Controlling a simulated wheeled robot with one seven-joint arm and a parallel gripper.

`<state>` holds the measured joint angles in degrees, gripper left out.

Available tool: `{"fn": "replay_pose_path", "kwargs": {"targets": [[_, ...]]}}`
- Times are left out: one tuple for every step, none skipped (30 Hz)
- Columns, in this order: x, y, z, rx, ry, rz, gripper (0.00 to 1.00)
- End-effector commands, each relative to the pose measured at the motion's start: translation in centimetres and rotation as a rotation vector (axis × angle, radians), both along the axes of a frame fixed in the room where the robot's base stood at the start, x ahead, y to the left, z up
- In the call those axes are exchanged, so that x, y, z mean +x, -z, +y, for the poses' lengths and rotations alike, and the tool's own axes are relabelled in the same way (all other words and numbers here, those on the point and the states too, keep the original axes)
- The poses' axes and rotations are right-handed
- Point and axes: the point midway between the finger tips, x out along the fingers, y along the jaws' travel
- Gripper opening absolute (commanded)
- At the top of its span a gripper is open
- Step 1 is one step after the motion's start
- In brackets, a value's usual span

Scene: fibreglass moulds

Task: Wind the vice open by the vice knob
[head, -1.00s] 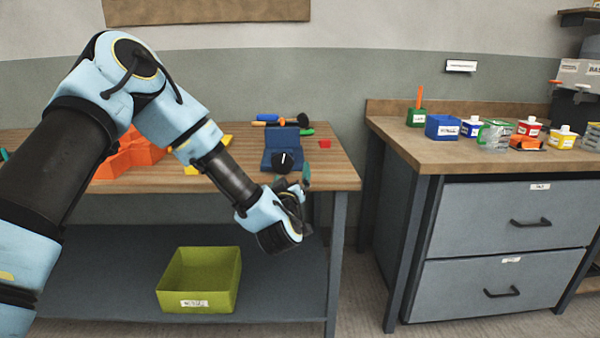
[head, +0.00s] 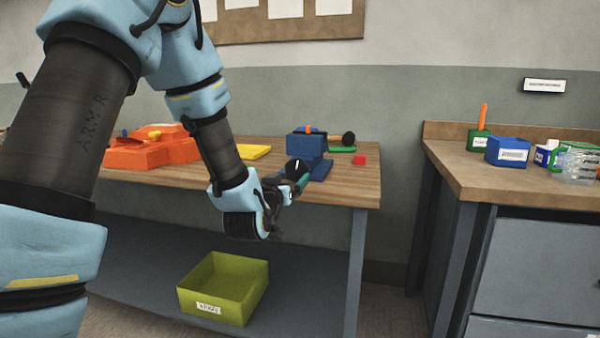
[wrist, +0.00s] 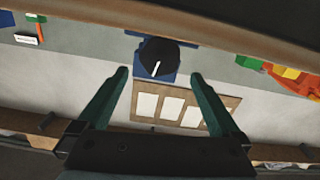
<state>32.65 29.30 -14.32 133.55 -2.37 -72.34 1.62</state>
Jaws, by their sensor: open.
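The blue vice (head: 306,146) stands on the wooden bench near its front right part. Its round black vice knob (head: 297,169) faces the front and has a white line on it. In the wrist view, which looks upside down, the knob (wrist: 158,57) shows ahead, in line with the gap between my fingertips. My gripper (head: 291,188) is open and empty, just in front of the knob and slightly low in the head view. Its two green fingers (wrist: 159,77) are spread wider than the knob looks. Contact with the knob cannot be made out.
Orange moulds (head: 150,150) and a yellow piece (head: 254,152) lie left of the vice. A small red block (head: 359,160) and a dark-headed tool (head: 348,138) are on its right. A green bin (head: 222,290) sits on the lower shelf. A second bench (head: 470,165) stands right.

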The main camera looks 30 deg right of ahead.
Motion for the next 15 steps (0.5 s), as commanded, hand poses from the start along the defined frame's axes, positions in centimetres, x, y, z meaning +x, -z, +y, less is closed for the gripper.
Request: {"fn": "replay_pose_path", "kwargs": {"targets": [[0.7, -0.1, -0.7, -0.001, 0.000, 0.000, 1.00], [1.2, -0.1, -1.1, -0.001, 0.000, 0.000, 1.00], [1.8, -0.1, -1.7, -0.001, 0.000, 0.000, 1.00], [2.2, -0.1, -2.0, -0.001, 0.000, 0.000, 1.00], [2.6, -0.1, -2.4, -0.001, 0.000, 0.000, 1.00], [3.1, -0.1, -2.9, -0.001, 0.000, 0.000, 1.00], [3.5, -0.1, -3.3, -0.002, 0.000, -0.001, 1.00], [3.8, -0.1, -3.6, -0.002, 0.000, 0.001, 1.00], [4.2, -0.1, -4.0, -0.001, 0.000, 0.001, 1.00], [4.5, -0.1, -4.3, -0.002, 0.000, 0.001, 1.00], [4.8, -0.1, -4.5, -0.003, 0.000, 0.000, 1.00], [5.1, -0.1, -4.8, -0.001, 0.000, 0.001, 1.00], [5.3, 0.0, -5.0, -0.001, 0.000, 0.001, 1.00], [5.5, 0.0, -5.2, -0.001, 0.000, 0.001, 1.00], [5.6, 0.0, -5.3, -0.001, 0.001, 0.001, 1.00]]}}
